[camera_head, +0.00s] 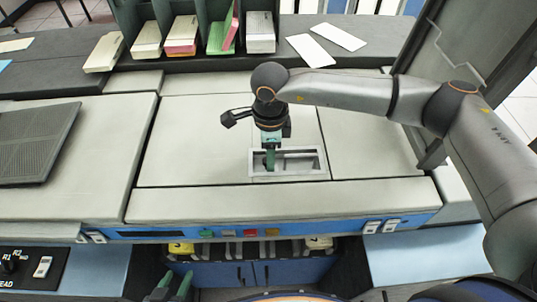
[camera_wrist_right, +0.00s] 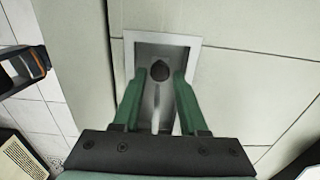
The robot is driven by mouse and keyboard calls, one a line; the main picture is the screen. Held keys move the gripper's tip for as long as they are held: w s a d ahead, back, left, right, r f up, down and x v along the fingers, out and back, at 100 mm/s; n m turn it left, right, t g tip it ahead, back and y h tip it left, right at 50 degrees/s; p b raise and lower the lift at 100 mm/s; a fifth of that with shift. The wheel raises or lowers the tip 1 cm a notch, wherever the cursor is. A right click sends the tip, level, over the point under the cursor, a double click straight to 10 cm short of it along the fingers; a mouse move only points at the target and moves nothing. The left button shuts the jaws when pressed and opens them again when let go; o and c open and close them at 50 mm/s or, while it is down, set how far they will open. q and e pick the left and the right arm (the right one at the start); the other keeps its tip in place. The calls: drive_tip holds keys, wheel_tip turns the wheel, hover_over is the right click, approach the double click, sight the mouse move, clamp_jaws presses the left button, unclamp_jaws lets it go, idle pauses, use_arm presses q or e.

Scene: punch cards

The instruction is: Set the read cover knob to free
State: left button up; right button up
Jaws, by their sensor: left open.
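The read cover knob (camera_wrist_right: 160,71) is a small dark round knob inside a recess with a pale rectangular frame (camera_wrist_right: 190,40). In the head view the recess frame (camera_head: 317,164) lies in the grey machine top. My right gripper (camera_head: 269,162) points down into the left part of this recess, and it hides the knob there. In the right wrist view its green fingers (camera_wrist_right: 158,78) are apart, one on each side of the knob, with no clear contact. My left gripper (camera_head: 175,283) is open and empty at the bottom edge, low in front of the machine.
Card trays (camera_head: 181,36) and loose white cards (camera_head: 325,44) are at the back. A dark ribbed panel (camera_head: 38,146) lies at the left. The top around the recess is clear.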

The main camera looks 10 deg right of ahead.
drive_tip(key=shift+a, duration=0.15)
drive_tip(key=shift+r, duration=0.3)
wheel_tip(320, 180, up, 12)
drive_tip(key=b, duration=0.1)
drive_tip(key=shift+b, duration=0.35)
